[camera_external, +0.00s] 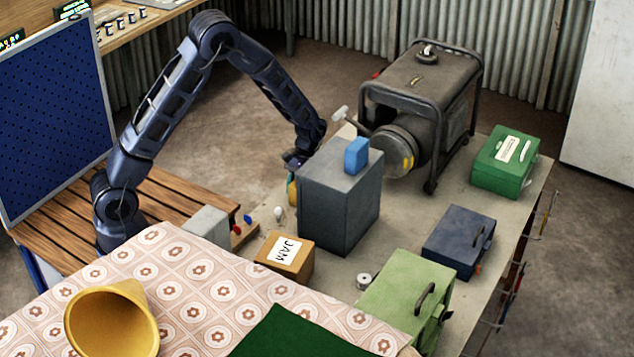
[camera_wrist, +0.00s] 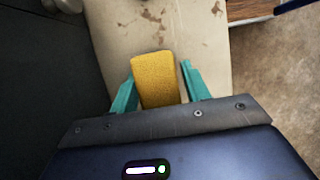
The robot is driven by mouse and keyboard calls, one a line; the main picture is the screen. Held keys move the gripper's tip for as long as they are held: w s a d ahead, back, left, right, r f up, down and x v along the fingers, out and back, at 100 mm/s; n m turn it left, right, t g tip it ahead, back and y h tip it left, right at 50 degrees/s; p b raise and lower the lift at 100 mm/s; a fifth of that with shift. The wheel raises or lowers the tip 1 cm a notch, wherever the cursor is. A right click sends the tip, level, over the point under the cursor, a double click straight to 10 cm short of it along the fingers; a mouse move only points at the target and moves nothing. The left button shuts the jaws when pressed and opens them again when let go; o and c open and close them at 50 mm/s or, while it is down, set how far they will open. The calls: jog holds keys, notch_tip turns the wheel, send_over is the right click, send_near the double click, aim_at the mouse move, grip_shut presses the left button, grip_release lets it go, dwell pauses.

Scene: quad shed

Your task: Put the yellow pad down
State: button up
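The yellow pad (camera_wrist: 155,80) is between the two teal fingers of my gripper (camera_wrist: 157,88) in the wrist view. The fingers are closed along its sides, with only a thin sliver showing by the right finger. Beneath it is the pale, stained worktop (camera_wrist: 198,25); I cannot tell whether the pad touches it. In the external view my gripper (camera_external: 291,187) points down at the left side of the tall grey box (camera_external: 338,205), low over the bench. A little of the yellow pad (camera_external: 292,192) shows there; the box partly hides the fingers.
A blue block (camera_external: 356,155) sits on the grey box. A generator (camera_external: 420,100) is behind; green (camera_external: 505,162) and dark blue (camera_external: 458,240) cases are right. Bare worktop lies between them.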

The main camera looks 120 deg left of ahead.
jog(key=shift+o, duration=0.4)
jog(key=shift+r, duration=0.25)
jog(key=v, duration=1.1)
jog(key=shift+a+r, duration=0.25)
jog(key=shift+r, duration=0.1)
